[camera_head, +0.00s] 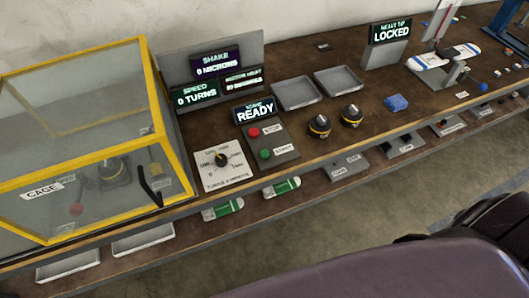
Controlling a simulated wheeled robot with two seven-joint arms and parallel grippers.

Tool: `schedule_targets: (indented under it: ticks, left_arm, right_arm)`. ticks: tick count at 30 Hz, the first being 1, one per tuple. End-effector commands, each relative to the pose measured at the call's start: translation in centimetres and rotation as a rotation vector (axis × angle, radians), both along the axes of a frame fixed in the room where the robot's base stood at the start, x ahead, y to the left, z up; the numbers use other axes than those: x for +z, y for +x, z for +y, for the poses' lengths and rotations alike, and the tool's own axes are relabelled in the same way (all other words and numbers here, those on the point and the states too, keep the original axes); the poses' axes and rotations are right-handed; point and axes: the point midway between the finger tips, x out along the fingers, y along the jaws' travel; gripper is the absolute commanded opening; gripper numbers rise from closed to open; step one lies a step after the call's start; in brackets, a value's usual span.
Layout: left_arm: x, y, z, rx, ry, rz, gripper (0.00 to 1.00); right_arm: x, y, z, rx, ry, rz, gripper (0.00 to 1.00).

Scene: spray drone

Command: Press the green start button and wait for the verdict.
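The green button (264,154) is on a grey control box (287,156) near the front edge of the bench, beside a label that seems to read START. A red button (254,132) sits above it on the same box, labelled STOP. A dark display (255,112) behind the box reads READY in its large line; its small top line is hard to read. Nothing covers the green button. Neither of my grippers shows in this view.
A yellow-framed clear cage (75,150) stands at the left. A dial panel (223,164) is left of the control box. Display boards (217,65) stand behind. A LOCKED display (390,31) stands farther right.

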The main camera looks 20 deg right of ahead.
Motion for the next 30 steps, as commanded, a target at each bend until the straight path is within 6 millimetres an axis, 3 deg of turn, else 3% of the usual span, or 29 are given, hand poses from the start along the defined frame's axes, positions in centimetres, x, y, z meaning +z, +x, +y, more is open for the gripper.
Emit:
schedule_targets:
  ticks: [1, 8, 30]
  left_arm:
    - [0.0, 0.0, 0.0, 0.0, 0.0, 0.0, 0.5]
    - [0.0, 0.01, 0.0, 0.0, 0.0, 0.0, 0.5]
    - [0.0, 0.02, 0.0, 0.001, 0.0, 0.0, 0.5]
  right_arm:
    - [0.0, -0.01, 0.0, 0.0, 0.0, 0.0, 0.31]
    - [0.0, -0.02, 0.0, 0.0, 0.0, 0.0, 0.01]
    - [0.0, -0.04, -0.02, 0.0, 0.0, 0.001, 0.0]
